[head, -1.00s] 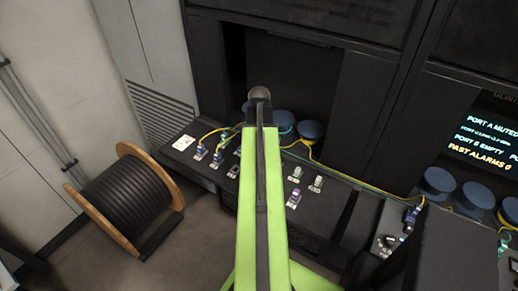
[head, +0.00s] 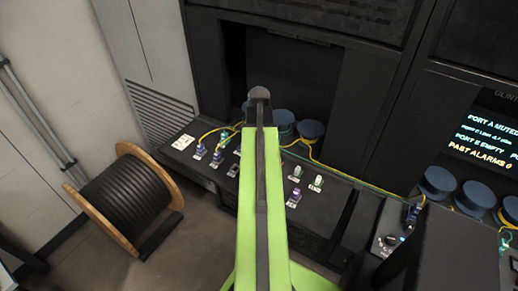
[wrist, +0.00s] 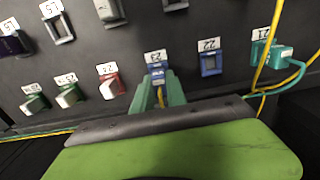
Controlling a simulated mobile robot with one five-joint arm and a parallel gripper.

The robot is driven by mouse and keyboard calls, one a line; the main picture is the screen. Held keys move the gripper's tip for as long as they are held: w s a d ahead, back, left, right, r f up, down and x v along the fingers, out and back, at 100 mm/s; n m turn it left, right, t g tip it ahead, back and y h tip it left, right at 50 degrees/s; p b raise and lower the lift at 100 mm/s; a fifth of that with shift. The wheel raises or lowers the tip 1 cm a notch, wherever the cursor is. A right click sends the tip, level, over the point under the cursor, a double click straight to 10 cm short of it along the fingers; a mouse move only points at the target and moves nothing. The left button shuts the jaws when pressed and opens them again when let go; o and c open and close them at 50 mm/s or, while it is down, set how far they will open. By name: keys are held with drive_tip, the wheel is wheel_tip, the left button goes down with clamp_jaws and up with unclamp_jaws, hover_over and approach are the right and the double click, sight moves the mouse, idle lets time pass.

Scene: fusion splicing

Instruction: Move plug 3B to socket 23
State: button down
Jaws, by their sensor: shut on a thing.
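In the wrist view my gripper (wrist: 159,96) is shut on a blue plug (wrist: 158,73) with a yellow cable running back between the fingers. The plug is at the socket labelled 23 (wrist: 155,56), in line with it. I cannot tell how deep it sits, and its own label is not readable. In the head view my arm hides the gripper and this socket.
In the wrist view, blue socket 22 (wrist: 210,64) is empty to the right. Beyond it a teal plug (wrist: 278,53) sits at 21, with yellow cables nearby. A red-and-white socket (wrist: 111,87) is to the left. In the head view a cable spool (head: 125,205) stands on the floor.

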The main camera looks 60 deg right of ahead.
drive_tip(key=shift+f, duration=0.35)
drive_tip(key=c, duration=1.3)
unclamp_jaws()
drive_tip(key=shift+r, duration=0.1)
drive_tip(key=shift+r, duration=0.1)
wheel_tip(320, 180, up, 17)
drive_tip(key=p, duration=1.7)
drive_tip(key=shift+r, duration=0.1)
